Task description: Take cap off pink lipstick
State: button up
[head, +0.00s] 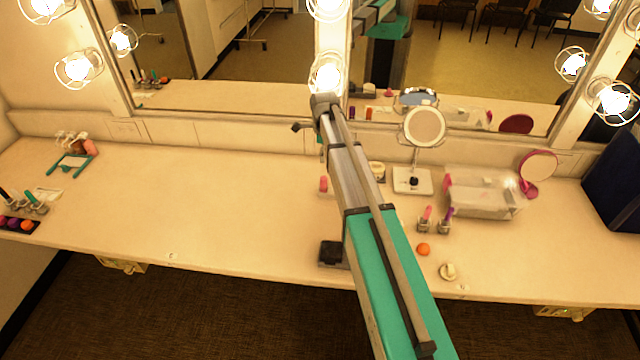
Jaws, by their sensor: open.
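A small pink lipstick (427,213) stands on the counter right of my arm, with a silvery lower part. It is too small to tell whether the pink part is cap or stick. Another small pink item (323,184) lies close to the left side of my arm, partly covered by it. My arm rises from the bottom right and bends near the mirror's centre post. My gripper is hidden behind the arm, so its jaws cannot be seen.
A purple lipstick (446,216), an orange piece (423,249) and a cream item (448,271) are near the pink lipstick. Behind are a round stand mirror (424,127) and a clear box (485,192). A dark block (333,253) sits at the front edge. The counter's left middle is clear.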

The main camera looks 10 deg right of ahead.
aim_at(324, 177)
jog(key=shift+f+b, duration=3.5)
jog(key=shift+f, duration=0.3)
jog(key=shift+f, duration=0.15)
notch_tip(324, 177, down, 5)
jog(key=b, duration=0.5)
jog(key=shift+s, duration=0.15)
jog(key=c, duration=0.8)
